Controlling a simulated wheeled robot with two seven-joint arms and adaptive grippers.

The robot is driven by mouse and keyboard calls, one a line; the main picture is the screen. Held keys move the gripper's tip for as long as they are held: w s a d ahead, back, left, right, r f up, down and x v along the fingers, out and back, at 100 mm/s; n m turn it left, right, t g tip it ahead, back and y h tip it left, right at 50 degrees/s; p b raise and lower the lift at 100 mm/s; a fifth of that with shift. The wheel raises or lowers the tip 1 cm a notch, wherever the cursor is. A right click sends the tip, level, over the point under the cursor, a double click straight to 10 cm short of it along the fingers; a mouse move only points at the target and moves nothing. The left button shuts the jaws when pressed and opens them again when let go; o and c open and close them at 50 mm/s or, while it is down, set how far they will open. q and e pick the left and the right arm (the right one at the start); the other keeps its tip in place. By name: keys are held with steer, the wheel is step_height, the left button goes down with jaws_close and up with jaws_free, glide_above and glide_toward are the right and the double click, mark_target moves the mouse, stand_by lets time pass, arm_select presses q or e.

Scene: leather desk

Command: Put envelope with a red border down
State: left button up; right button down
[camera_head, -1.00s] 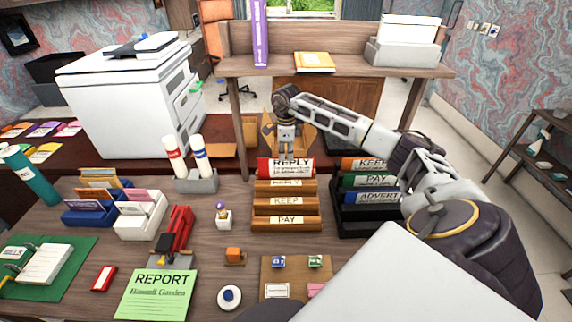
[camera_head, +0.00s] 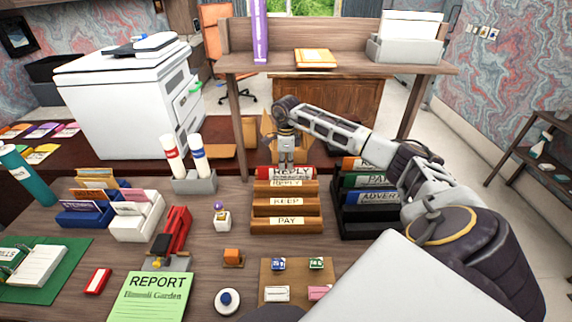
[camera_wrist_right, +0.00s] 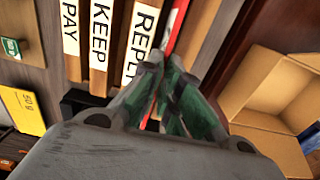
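The envelope with a red border (camera_head: 286,173), marked REPLY, stands upright at the back of the wooden letter sorter (camera_head: 286,225). Its lower part is hidden behind the sorter's REPLY wall. My right gripper (camera_head: 286,160) points down from above onto the envelope's top edge. In the right wrist view, the fingers (camera_wrist_right: 165,68) are closed together around the envelope's red edge (camera_wrist_right: 176,25). The sorter's REPLY, KEEP and PAY labels show beside it there. My left gripper is not in view.
A black sorter (camera_head: 362,218) with several labelled envelopes stands right of the wooden one, below my right forearm. A holder with two white tubes (camera_head: 193,181) stands to the left. A cardboard box (camera_wrist_right: 268,90) is open behind the sorter.

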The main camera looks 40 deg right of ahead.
steer(key=c, duration=2.1)
jaws_free()
steer(key=shift+f, duration=0.15)
steer(key=o, duration=0.5)
steer(key=shift+c, duration=0.2)
steer(key=shift+r+b, duration=0.35)
steer(key=shift+r, duration=3.6)
